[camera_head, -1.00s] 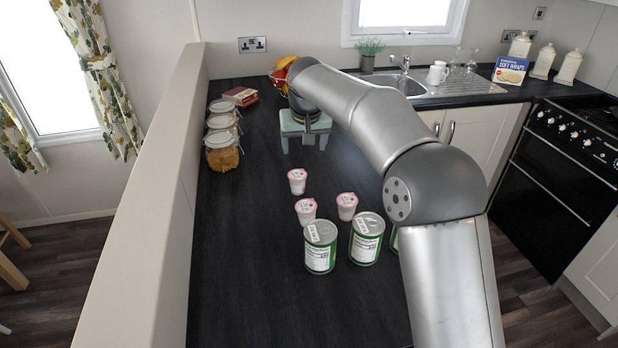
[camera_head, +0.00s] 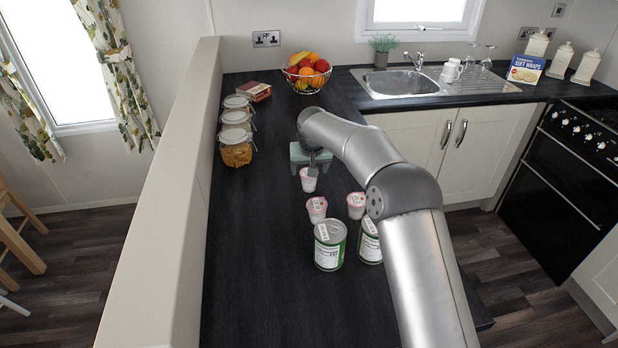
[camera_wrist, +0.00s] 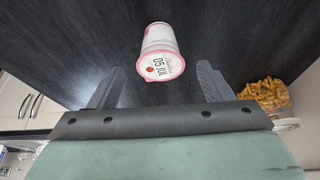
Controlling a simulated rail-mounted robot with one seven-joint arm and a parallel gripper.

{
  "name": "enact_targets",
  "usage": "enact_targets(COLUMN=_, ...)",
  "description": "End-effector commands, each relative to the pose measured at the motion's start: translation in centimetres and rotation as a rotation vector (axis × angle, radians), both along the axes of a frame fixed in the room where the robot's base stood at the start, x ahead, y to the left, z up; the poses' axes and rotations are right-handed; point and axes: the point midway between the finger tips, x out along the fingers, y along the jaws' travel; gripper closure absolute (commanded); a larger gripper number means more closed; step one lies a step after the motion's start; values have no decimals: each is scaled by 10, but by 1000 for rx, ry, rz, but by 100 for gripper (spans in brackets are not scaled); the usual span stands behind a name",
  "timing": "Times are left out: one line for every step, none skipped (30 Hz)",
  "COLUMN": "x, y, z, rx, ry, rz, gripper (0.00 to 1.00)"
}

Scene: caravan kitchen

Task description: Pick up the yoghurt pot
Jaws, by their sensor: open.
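Three white and pink yoghurt pots stand on the dark worktop. The rear yoghurt pot (camera_head: 308,180) is nearest my gripper (camera_head: 312,164); the two others, a left pot (camera_head: 316,209) and a right pot (camera_head: 356,205), stand in front of it. In the wrist view one yoghurt pot (camera_wrist: 160,52), its printed lid facing the camera, lies ahead of my gripper (camera_wrist: 160,84), roughly centred between the two fingers. The fingers are open with nothing between them. In the head view the fingertips are partly hidden behind the rear pot and my arm.
Two green-labelled cans (camera_head: 329,246) stand in front of the pots, one partly behind my arm. Glass jars (camera_head: 236,150) line the left side by the raised partition (camera_head: 168,190). A fruit bowl (camera_head: 307,75) stands at the back. The front-left worktop is clear.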

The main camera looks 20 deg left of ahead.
Motion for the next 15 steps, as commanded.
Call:
enact_targets(x=2, y=1, z=-5, rx=-1, ry=3, rz=0, gripper=27)
enact_targets(x=3, y=2, z=-10, rx=-1, ry=5, rz=0, gripper=27)
enact_targets(x=5, y=3, z=-16, rx=-1, ry=5, rz=-1, gripper=27)
enact_targets(x=7, y=4, z=-21, rx=-1, ry=5, rz=-1, gripper=27)
enact_targets(x=8, y=5, z=-25, rx=0, ry=3, rz=-1, gripper=27)
enact_targets(x=10, y=6, z=-30, rx=0, ry=2, rz=-1, gripper=27)
enact_targets(x=11, y=6, z=-32, rx=0, ry=2, rz=-1, gripper=27)
enact_targets(x=12, y=7, z=-35, rx=0, ry=2, rz=-1, gripper=27)
enact_targets(x=13, y=7, z=-37, rx=0, ry=2, rz=-1, gripper=27)
enact_targets(x=13, y=7, z=-38, rx=0, ry=2, rz=-1, gripper=27)
enact_targets(x=13, y=7, z=-39, rx=1, ry=1, rz=-1, gripper=27)
enact_targets(x=13, y=8, z=-40, rx=1, ry=1, rz=-1, gripper=27)
enact_targets(x=13, y=8, z=-40, rx=1, ry=1, rz=-1, gripper=27)
enact_targets(x=13, y=8, z=-40, rx=1, ry=1, rz=-1, gripper=27)
enact_targets(x=13, y=7, z=-40, rx=1, ry=1, rz=-1, gripper=27)
